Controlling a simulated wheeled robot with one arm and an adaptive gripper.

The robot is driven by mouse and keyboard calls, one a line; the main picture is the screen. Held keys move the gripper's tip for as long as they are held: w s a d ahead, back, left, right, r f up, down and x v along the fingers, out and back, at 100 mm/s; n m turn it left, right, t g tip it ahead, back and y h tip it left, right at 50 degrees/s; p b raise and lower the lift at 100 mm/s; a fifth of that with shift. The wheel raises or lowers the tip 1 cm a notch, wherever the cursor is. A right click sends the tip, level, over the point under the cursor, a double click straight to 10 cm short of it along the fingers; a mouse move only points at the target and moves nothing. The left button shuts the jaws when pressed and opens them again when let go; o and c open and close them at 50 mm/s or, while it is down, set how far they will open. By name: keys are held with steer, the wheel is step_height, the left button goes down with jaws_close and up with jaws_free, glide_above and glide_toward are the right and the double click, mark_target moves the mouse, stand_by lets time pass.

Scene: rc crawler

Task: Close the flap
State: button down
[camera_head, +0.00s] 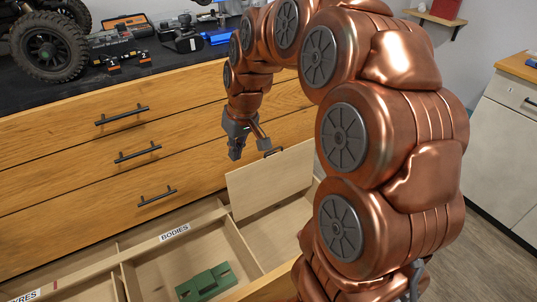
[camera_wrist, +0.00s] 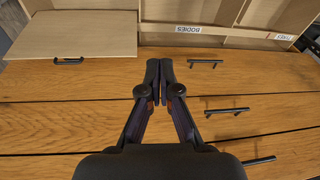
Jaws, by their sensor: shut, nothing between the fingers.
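The open drawer has a divider labelled BODIES (camera_head: 174,233) and a green part (camera_head: 205,282) in its middle compartment. Closed drawer fronts with dark handles (camera_head: 137,152) stand behind. A black-topped bench carries a crawler wheel (camera_head: 48,48) and tools.

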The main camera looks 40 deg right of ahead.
steer(key=w+d+f+m+t+h+b, duration=0.15)
steer(key=w+d+f+b, duration=0.25)
steer(key=w+d+f, duration=0.55)
steer(key=w+d+f+t+b, duration=0.2)
steer(key=w+d+f+b, duration=0.25)
steer(key=d, duration=0.95)
steer(key=x, duration=1)
steer(key=shift+w+a, duration=0.2)
steer(key=shift+w, duration=0.05)
steer(key=shift+s+r+b, duration=0.1)
steer(key=shift+r+b, duration=0.1)
steer(key=shift+b, duration=0.15)
